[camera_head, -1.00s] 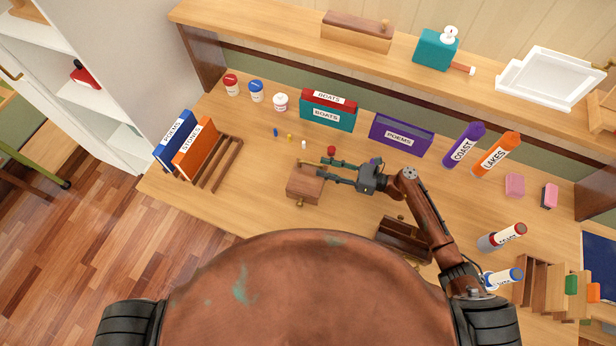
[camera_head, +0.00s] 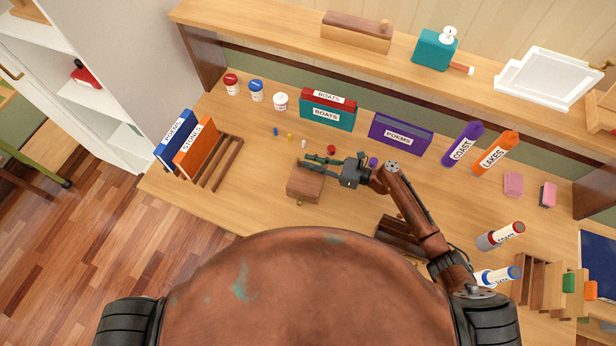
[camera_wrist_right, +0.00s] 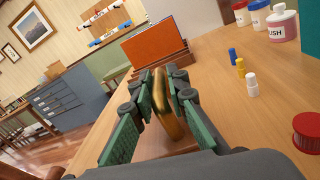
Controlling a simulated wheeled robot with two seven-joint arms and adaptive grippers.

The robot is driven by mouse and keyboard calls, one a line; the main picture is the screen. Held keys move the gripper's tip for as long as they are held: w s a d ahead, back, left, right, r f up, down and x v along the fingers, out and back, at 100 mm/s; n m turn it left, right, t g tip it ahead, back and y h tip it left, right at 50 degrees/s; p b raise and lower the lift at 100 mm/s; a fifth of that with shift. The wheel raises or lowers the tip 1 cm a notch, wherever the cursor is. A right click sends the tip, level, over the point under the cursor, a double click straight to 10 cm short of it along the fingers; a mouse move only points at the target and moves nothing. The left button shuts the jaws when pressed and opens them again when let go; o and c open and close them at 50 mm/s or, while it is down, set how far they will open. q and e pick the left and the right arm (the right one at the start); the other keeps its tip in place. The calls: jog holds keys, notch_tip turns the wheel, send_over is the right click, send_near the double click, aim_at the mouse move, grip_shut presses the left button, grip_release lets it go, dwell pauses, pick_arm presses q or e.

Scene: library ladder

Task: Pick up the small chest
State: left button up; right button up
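The small chest (camera_head: 304,186) is a brown wooden box on the desk, with a small brass knob on its near side. My right gripper (camera_head: 312,163) is over its top rear edge, coming from the right. In the right wrist view, its green-padded fingers (camera_wrist_right: 164,100) stand on either side of an upright brass handle (camera_wrist_right: 174,112). The fingers look apart, and I cannot see firm contact on both sides. The chest's body is mostly hidden below the fingers in that view. My left gripper is not in view.
A red-lidded jar (camera_head: 331,149) and small colored pegs (camera_head: 290,137) stand just behind the gripper. A wooden rack with books (camera_head: 195,147) is to the left. A dark wooden box (camera_head: 397,235) sits to the right, under my right arm. Desk in front of the chest is clear.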

aim_at(311, 180)
grip_shut()
dwell(0.3)
jog(key=shift+r, duration=0.2)
jog(key=shift+r, duration=0.6)
jog(key=s+r+p, duration=0.3)
jog(key=s+r, duration=0.8)
jog(key=s, duration=0.3)
jog(key=shift+a+r+p, duration=0.15)
jog(key=shift+r+p, duration=0.15)
jog(key=shift+p, duration=0.05)
jog(key=shift+f, duration=0.1)
